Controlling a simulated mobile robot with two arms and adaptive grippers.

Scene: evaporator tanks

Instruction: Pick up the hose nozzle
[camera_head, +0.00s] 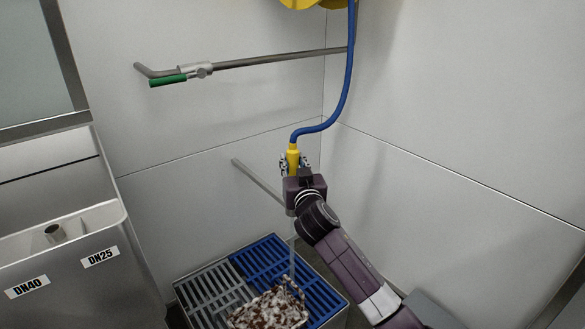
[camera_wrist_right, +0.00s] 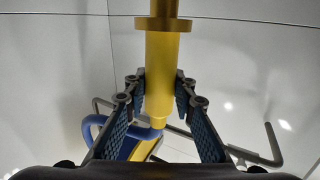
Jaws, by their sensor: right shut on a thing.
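The hose nozzle (camera_head: 293,154) is yellow and hangs on the end of a blue hose (camera_head: 348,70) near the wall corner. My right gripper (camera_head: 293,164) is shut on the nozzle, with one finger on each side of it. In the right wrist view the yellow nozzle (camera_wrist_right: 161,70) stands between the two blue-padded fingers (camera_wrist_right: 160,88). My right arm reaches up to it from the lower right. The part of the nozzle behind my gripper is hidden in the head view. My left gripper is not in view.
A blue and grey grate (camera_head: 268,255) lies below, with a brown and white mottled thing (camera_head: 270,308) on it. A pipe with a green-handled valve (camera_head: 168,80) runs along the back wall. A steel tank (camera_head: 80,285) stands at left. The right wall (camera_head: 450,120) is bare.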

